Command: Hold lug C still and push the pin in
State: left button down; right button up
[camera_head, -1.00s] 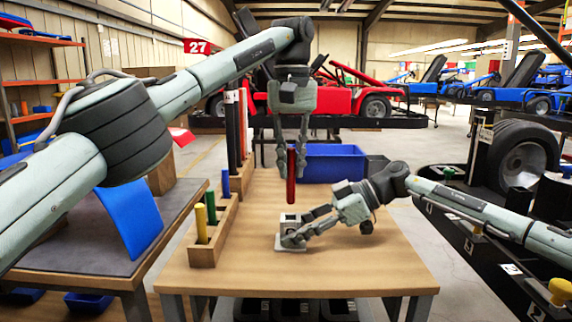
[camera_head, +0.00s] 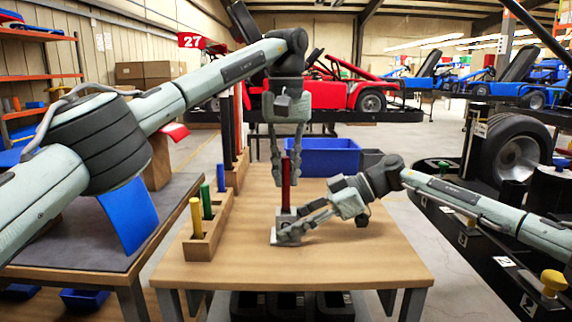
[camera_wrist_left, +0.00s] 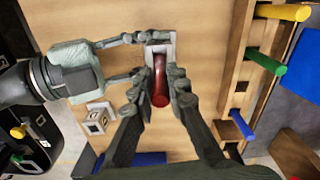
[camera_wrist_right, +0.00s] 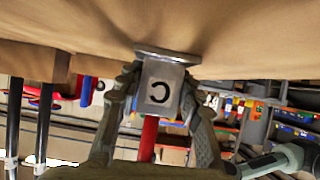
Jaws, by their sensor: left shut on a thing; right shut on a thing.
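The lug marked C (camera_wrist_right: 160,92), a grey block on a flat base, stands on the table in the head view (camera_head: 274,238). My right gripper (camera_head: 290,233) is shut around its sides; in the right wrist view a finger lies on each side. The red pin (camera_head: 286,196) is upright over the lug, its lower end at the lug's top. My left gripper (camera_head: 287,182) is shut on the pin's upper part, also seen in the left wrist view (camera_wrist_left: 160,85). The pin's lower end meets the lug; how deep it sits I cannot tell.
A wooden rack (camera_head: 203,248) holds yellow, green and blue pins at the table's left. A blue bin (camera_head: 325,157) stands at the back. Another pale block (camera_wrist_left: 97,118) sits near my right gripper in the left wrist view. The front table area is clear.

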aim_at(286, 211)
pick_arm(q)
jog(key=shift+f, duration=2.2)
jog(key=c, duration=1.4)
grip_release()
notch_tip(286, 211, up, 7)
jog(key=shift+r, duration=0.2)
pick_arm(e)
jog(key=o, duration=1.2)
jog(key=shift+c, duration=0.2)
